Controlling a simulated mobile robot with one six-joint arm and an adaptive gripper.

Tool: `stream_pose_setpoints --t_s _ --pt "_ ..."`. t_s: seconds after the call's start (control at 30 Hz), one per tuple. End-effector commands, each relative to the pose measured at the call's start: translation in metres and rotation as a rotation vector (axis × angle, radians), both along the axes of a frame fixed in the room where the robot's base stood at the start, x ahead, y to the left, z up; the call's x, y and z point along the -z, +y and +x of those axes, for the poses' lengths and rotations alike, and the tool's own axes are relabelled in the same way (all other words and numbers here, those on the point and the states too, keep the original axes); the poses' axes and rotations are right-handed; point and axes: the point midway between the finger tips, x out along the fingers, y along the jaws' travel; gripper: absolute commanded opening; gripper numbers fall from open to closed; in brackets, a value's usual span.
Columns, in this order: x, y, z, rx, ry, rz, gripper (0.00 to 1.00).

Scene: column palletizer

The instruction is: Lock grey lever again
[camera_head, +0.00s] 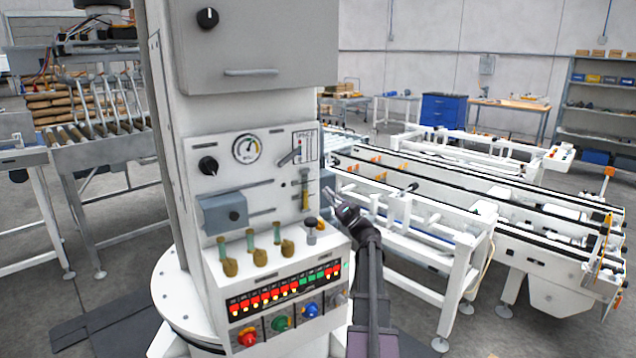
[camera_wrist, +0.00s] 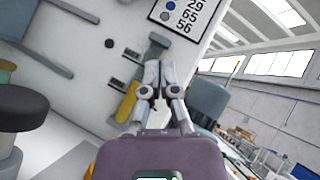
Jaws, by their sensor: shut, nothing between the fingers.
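The white control column (camera_head: 262,175) stands in the middle of the head view. A small grey lever (camera_head: 304,176) sits at the right of its panel, directly above a yellow handle (camera_head: 305,200). In the wrist view the grey lever (camera_wrist: 158,43) is just beyond my fingertips, and the yellow handle (camera_wrist: 127,102) is to their left. My gripper (camera_head: 328,200) is right of the column face. The wrist view shows its two fingers (camera_wrist: 158,72) together, with nothing held. I cannot tell whether they touch the lever, and the fingers hide part of the panel.
A numbered plate with a slanted grey handle (camera_head: 290,157) is above the lever. White conveyors (camera_head: 450,195) stand at right. Open floor lies in front of them.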

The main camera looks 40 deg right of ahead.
Motion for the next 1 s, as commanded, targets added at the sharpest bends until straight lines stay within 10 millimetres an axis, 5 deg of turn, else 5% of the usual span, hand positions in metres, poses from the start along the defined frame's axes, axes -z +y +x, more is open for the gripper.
stream_pose_setpoints --t_s 0.87,1.0 --pt "-0.064 0.019 0.076 -0.002 0.0 0.0 0.0" --pt "-0.074 0.027 0.075 -0.002 0.0 0.0 0.0"
